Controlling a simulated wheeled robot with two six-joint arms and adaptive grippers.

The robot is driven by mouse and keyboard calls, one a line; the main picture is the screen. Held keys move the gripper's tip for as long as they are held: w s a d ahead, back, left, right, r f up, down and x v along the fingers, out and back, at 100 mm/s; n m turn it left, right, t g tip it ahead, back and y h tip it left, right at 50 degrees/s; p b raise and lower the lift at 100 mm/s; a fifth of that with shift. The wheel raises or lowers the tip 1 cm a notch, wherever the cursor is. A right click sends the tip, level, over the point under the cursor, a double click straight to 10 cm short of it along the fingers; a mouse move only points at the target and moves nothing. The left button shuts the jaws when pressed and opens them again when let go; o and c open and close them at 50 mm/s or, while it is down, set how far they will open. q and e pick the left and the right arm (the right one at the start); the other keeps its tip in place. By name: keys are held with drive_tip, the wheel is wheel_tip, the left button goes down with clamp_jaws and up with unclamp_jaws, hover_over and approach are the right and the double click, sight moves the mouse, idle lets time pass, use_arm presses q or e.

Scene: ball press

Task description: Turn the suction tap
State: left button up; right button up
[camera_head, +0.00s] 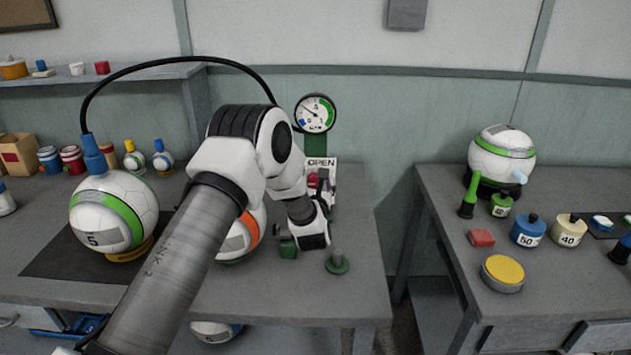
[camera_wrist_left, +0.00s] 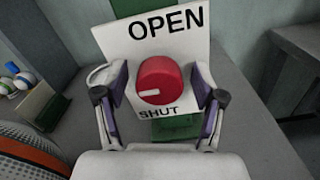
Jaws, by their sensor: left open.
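The suction tap is a red round knob (camera_wrist_left: 161,80) with a white pointer line, on a white plate (camera_wrist_left: 190,48) marked OPEN at the top and SHUT at the bottom. The pointer line points left in the left wrist view, toward the lower left. My left gripper (camera_wrist_left: 160,112) is open, with one finger on each side of the knob. In the head view the knob (camera_head: 312,180) shows partly behind my left arm, under the OPEN label (camera_head: 321,162). My right gripper is not in view.
A gauge (camera_head: 316,112) stands on a green post behind the tap. A ball marked 5 (camera_head: 112,212), with a hose on top, stands at left; another ball (camera_head: 243,238) is partly hidden by my arm. A gap separates the right table (camera_head: 440,190).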

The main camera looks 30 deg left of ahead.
use_arm(q)
drive_tip(key=shift+s+r, duration=0.1)
drive_tip(key=shift+r, duration=0.05)
drive_tip(key=c, duration=1.1)
drive_tip(key=shift+c, duration=0.2)
